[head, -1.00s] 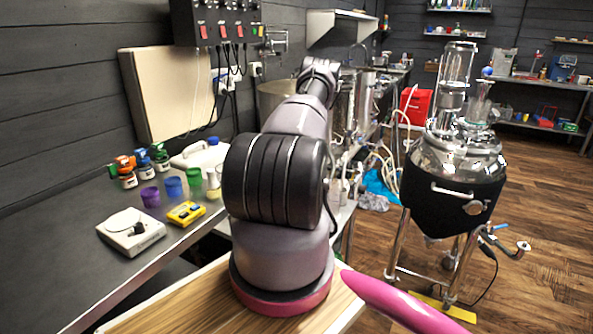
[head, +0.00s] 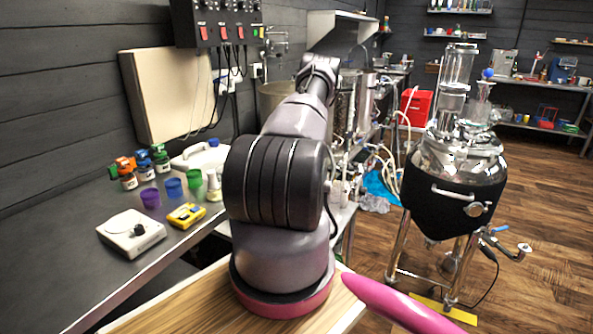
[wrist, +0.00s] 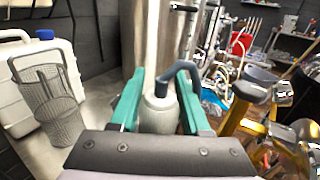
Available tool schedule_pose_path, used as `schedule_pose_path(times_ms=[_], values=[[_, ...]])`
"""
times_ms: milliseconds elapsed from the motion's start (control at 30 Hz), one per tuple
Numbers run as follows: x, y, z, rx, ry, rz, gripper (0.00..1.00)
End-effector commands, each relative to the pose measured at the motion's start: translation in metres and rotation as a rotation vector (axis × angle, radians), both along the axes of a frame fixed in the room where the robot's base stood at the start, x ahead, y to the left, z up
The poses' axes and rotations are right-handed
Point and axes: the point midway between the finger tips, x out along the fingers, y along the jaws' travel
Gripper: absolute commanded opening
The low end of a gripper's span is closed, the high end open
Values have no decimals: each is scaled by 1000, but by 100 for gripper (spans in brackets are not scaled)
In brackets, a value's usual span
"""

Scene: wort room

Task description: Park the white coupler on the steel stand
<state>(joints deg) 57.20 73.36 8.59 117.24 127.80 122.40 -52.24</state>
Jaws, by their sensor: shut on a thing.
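In the wrist view my gripper (wrist: 160,108) has its teal fingers shut on the white coupler (wrist: 159,117). The coupler is a pale round body with a dark grey bent lever (wrist: 183,73) rising to its right. Its lower part is hidden by the gripper's body. In the head view my own arm hides the gripper and the coupler. I cannot pick out the steel stand with certainty in either view.
In the wrist view a wire basket (wrist: 48,103) and a white jerrycan (wrist: 12,97) stand left, and gold-coloured metal parts (wrist: 245,110) close right. A steel vessel (wrist: 131,40) rises behind. In the head view a fermenter (head: 455,190) stands on the floor at right.

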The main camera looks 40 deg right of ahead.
Motion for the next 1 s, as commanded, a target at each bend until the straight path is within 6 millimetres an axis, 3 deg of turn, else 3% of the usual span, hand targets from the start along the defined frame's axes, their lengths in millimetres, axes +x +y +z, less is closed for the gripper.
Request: schedule_pose_path(times_ms=[1000], values=[[0, 0, -10, -1, -1, -1, 0]])
